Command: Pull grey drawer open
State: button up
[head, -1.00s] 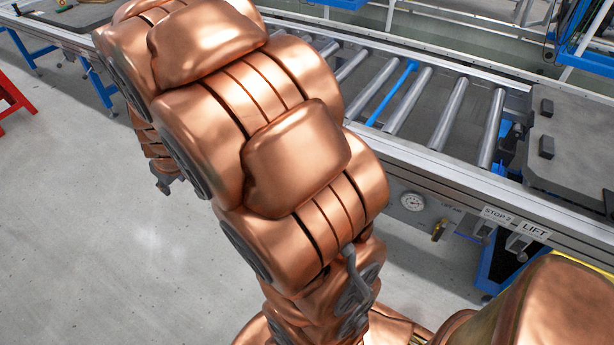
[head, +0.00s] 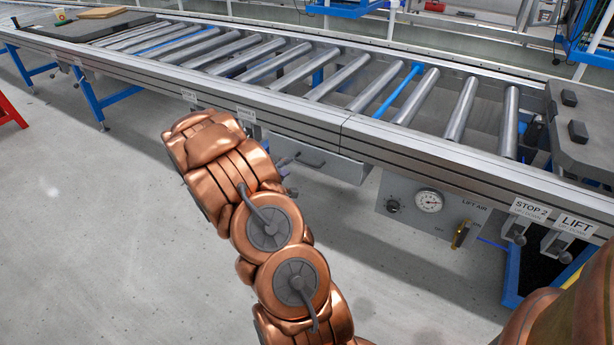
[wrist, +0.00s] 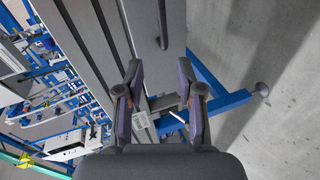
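The grey drawer (head: 335,165) is set under the front rail of the roller conveyor in the head view. It looks shut, and its dark bar handle (head: 310,162) is on its front. In the wrist view the drawer front (wrist: 173,58) is a grey panel at the top centre, with the handle (wrist: 162,24) running up and down in the picture. My gripper (wrist: 160,78) is open and empty in the wrist view. Its fingers are spread below the handle in the picture, apart from it. In the head view my arm mostly hides the gripper and the drawer's left end.
The conveyor (head: 225,92) runs across the scene. Right of the drawer are a gauge panel (head: 405,208), a STOP 2 lever (head: 517,232) and a LIFT lever (head: 562,250). In the wrist view, blue legs (wrist: 228,102) and a small lever (wrist: 163,102) sit near my fingers. Floor in front is clear.

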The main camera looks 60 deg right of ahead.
aim_at(307, 164)
jog(key=shift+g+h, duration=0.6)
jog(key=shift+s+d+f+b, duration=0.4)
jog(key=shift+d+f+b, duration=0.2)
jog(key=shift+d, duration=1)
jog(key=shift+s+d+f+b, duration=0.4)
jog(key=shift+d+f+b, duration=0.2)
jog(key=shift+d, duration=0.95)
jog(key=shift+s+d+f+b, duration=0.4)
jog(key=shift+d+f+b, duration=0.2)
jog(key=shift+d, duration=1)
grip_shut()
